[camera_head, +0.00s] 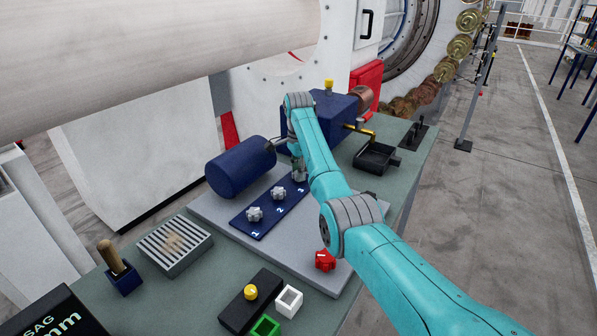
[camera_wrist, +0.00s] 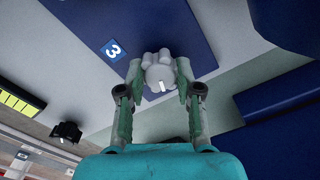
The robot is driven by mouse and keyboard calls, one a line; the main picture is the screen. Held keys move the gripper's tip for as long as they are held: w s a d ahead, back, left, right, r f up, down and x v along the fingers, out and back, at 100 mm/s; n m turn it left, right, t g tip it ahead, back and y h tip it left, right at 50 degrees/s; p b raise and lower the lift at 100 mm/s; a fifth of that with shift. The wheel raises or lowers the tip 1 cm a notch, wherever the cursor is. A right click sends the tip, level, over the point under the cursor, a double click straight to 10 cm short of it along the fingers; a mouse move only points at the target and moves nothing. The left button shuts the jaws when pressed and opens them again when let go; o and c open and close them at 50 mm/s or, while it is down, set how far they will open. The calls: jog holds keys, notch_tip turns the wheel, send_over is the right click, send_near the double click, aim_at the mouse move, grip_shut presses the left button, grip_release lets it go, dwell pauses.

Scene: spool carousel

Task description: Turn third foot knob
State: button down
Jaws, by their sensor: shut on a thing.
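The third foot knob (camera_wrist: 161,72) is pale grey with rounded lobes and a white mark. It stands beside the label 3 (camera_wrist: 113,50) in the wrist view. My gripper (camera_wrist: 160,78) is shut on it, with one finger at each side. In the head view my gripper (camera_head: 299,170) points down at the far end of the blue numbered plate (camera_head: 267,217) and mostly hides this knob. The first knob (camera_head: 254,214) and second knob (camera_head: 279,193) stand free on the same plate.
A dark blue cylinder (camera_head: 240,168) lies close left of my gripper, and a blue box (camera_head: 335,113) stands behind it. A red knob (camera_head: 325,260) is below my arm. A slatted grey block (camera_head: 174,246) and black tray (camera_head: 376,158) are on the green bench.

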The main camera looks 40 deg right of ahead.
jog(key=n, duration=1.2)
jog(key=shift+n, duration=0.3)
jog(key=n, duration=0.4)
jog(key=shift+n, duration=0.3)
jog(key=n, duration=0.4)
jog(key=shift+n, duration=0.3)
jog(key=n, duration=0.3)
jog(key=shift+n, duration=0.3)
jog(key=n, duration=0.4)
jog(key=shift+n, duration=2.3)
